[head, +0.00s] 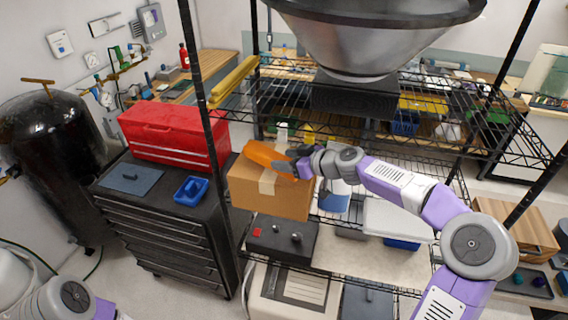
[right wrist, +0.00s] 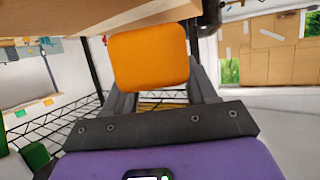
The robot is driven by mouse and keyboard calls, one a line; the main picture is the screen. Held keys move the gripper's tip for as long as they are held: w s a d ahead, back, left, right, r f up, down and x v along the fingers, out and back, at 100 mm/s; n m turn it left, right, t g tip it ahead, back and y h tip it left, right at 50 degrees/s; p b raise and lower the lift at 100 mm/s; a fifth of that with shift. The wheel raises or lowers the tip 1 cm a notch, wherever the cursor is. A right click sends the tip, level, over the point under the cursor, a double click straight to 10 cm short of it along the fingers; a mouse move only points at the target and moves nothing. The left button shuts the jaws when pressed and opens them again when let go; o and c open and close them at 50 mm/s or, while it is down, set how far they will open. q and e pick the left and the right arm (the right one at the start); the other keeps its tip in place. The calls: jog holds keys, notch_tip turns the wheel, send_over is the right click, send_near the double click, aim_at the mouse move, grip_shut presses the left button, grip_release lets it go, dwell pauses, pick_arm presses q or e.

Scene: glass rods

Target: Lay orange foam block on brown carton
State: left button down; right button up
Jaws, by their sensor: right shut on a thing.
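The orange foam block (head: 262,154) is at the top of the brown carton (head: 262,199), over its back left part. It looks slightly tilted, and I cannot tell whether it touches the carton. My right gripper (head: 292,168) reaches in from the right and is shut on the block. In the right wrist view the block (right wrist: 150,57) sits between the fingers of this gripper (right wrist: 158,88). The carton stands on a wire rack shelf with a strip of pale tape on it. Part of my left arm shows at the lower left in the head view, but its gripper is out of view.
A dark box with knobs (head: 282,240) stands in front of the carton. A red toolbox (head: 172,134) and a blue tray (head: 191,191) are on the cabinet to the left. A black rack post (head: 205,120) rises left of the carton. A wire shelf (head: 400,110) hangs above.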

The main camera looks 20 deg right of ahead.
jog(key=shift+w+a, duration=0.3)
jog(key=shift+w, duration=0.1)
notch_tip(320, 180, down, 4)
jog(key=shift+d+r+p, duration=0.1)
jog(key=shift+r+p, duration=0.1)
jog(key=shift+p, duration=0.3)
jog(key=shift+f, duration=0.15)
jog(key=o, duration=1)
jog(key=shift+o, duration=0.2)
